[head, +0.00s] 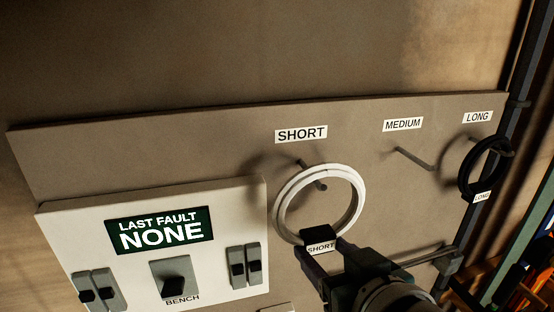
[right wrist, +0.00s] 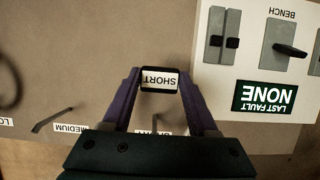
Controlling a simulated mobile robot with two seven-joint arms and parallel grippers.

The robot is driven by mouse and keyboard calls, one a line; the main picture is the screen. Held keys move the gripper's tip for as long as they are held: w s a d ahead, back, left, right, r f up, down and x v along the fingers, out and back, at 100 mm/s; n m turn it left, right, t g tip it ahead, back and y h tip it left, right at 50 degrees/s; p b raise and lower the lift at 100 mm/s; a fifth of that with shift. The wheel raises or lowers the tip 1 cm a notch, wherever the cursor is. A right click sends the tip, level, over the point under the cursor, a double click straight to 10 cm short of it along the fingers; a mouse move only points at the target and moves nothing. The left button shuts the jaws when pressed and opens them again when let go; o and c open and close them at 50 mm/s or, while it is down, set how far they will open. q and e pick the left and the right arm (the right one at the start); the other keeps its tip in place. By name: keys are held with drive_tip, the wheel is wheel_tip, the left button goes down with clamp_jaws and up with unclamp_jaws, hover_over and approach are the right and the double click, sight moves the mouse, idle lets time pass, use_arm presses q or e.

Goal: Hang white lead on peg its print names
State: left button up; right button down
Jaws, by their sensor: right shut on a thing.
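The white lead (head: 279,208) is a coiled ring with a black tag (head: 320,236) printed SHORT. My right gripper (head: 321,249) is shut on this tag; the right wrist view shows the tag (right wrist: 160,80) between the fingertips, its print upside down. The ring stands upright in front of the board, under the SHORT label (head: 301,134). The SHORT peg's tip (head: 321,186) shows inside the ring's opening, near its upper part. I cannot tell whether the ring is around the peg or just in front of it. My left gripper is not in view.
The MEDIUM peg (head: 415,158) is bare. A black lead (head: 465,176) tagged LONG hangs at the LONG peg (head: 492,145). A pale panel (head: 80,222) with switches and a LAST FAULT NONE display (head: 160,230) lies left of the ring.

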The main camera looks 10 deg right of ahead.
drive_tip(key=shift+w+b, duration=0.3)
drive_tip(key=shift+w, duration=0.8)
idle(0.3)
drive_tip(key=shift+w+f, duration=0.15)
drive_tip(key=shift+w+f+b, duration=0.1)
drive_tip(key=shift+w+b, duration=0.1)
drive_tip(key=shift+b, duration=0.2)
drive_tip(key=shift+w+a+f, duration=0.1)
drive_tip(key=shift+w+f, duration=0.1)
drive_tip(key=shift+w, duration=0.05)
idle(0.4)
drive_tip(key=shift+f+b, duration=0.1)
drive_tip(key=shift+b, duration=0.2)
drive_tip(key=shift+c, duration=0.5)
unclamp_jaws()
